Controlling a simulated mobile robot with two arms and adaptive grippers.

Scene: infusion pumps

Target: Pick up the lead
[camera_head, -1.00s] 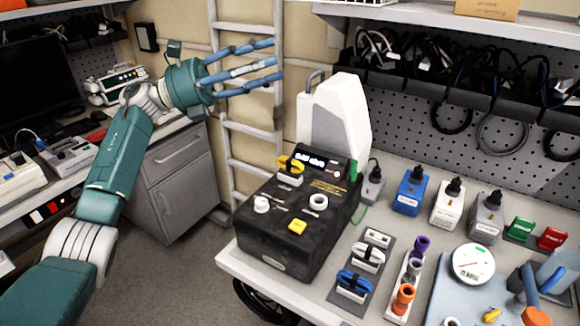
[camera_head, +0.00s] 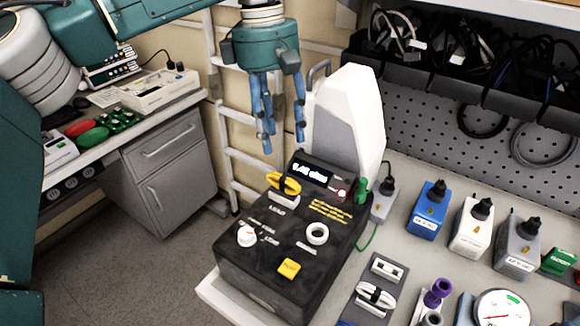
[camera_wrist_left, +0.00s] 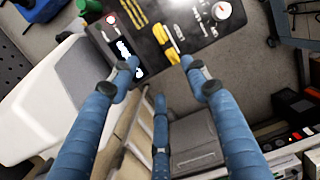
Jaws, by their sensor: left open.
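A yellow looped lead (camera_head: 284,184) sits in a white holder on top of a black tester box (camera_head: 325,215), behind the box's white dial. It also shows in the left wrist view (camera_wrist_left: 175,32), near two of my fingertips. A white lead (camera_head: 375,296) lies in a holder on the bench at the lower right. My left gripper (camera_head: 283,143) points down with its blue fingers spread, empty. It hangs above the back of the box, apart from the yellow lead. My right gripper is out of view.
A tall white and grey housing (camera_head: 347,115) stands right behind the box, close to my fingers. A blue adapter (camera_head: 427,212) and other plug blocks stand along the bench at right. A ladder-like rail (camera_head: 245,160) is behind. Floor is open at left.

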